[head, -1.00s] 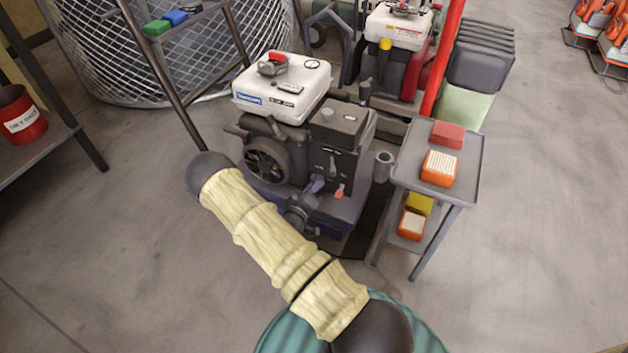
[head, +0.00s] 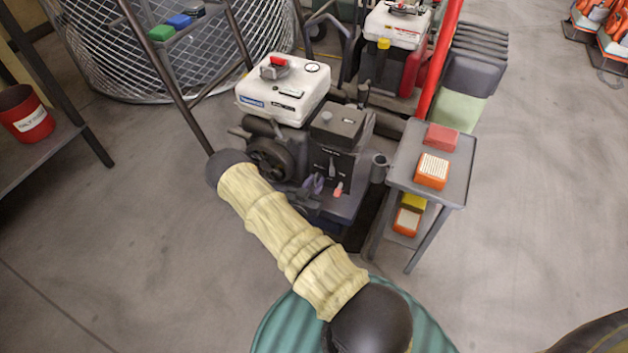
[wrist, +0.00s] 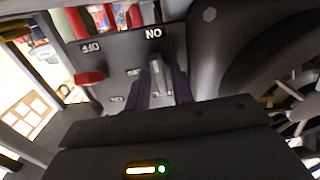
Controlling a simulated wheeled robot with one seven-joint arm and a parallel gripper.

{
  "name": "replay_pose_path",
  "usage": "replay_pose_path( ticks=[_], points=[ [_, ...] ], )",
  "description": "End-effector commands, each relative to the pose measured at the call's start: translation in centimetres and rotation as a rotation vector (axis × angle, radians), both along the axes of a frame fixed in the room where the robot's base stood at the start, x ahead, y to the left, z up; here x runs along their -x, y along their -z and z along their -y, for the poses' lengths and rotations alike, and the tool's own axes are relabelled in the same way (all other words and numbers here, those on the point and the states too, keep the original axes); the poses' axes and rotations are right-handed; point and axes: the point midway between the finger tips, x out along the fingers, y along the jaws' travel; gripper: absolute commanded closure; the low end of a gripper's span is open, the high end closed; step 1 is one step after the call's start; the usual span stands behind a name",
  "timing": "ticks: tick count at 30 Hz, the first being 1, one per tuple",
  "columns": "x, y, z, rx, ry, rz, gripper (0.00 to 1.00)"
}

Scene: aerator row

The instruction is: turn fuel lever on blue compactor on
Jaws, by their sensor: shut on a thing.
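The blue compactor has a white tank (head: 284,92), a dark engine body and a blue base (head: 345,207). In the wrist view its dark control panel (wrist: 108,55) shows upside-down ON and OFF marks. A grey lever (wrist: 157,68) stands between my gripper's two dark fingers (wrist: 163,82), its tip below the ON mark. My gripper is shut on this lever. A red-tipped control (wrist: 90,77) is beside the lever and apart from the fingers.
A grey cart (head: 459,184) with red and orange boxes stands close on the right. A red post (head: 441,60) and another machine are behind. A dark frame pole (head: 168,80) rises on the left. The floor (head: 540,200) at right is clear.

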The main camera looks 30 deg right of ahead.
Motion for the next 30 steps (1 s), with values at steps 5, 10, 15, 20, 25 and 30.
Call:
replay_pose_path(
  ticks=[5, 10, 15, 20, 25, 30],
  points=[
    [0.16, 0.10, -0.08, -0.041, 0.001, 0.044, 0.99],
    [0.15, 0.17, -0.09, -0.054, 0.001, 0.063, 0.99],
    [0.15, 0.19, -0.09, -0.055, 0.001, 0.065, 0.99],
    [0.15, 0.19, -0.07, -0.055, 0.001, 0.064, 0.99],
    [0.11, 0.14, -0.05, -0.054, 0.001, 0.064, 0.66],
    [0.08, 0.07, -0.05, -0.053, 0.001, 0.065, 0.66]
  ],
)
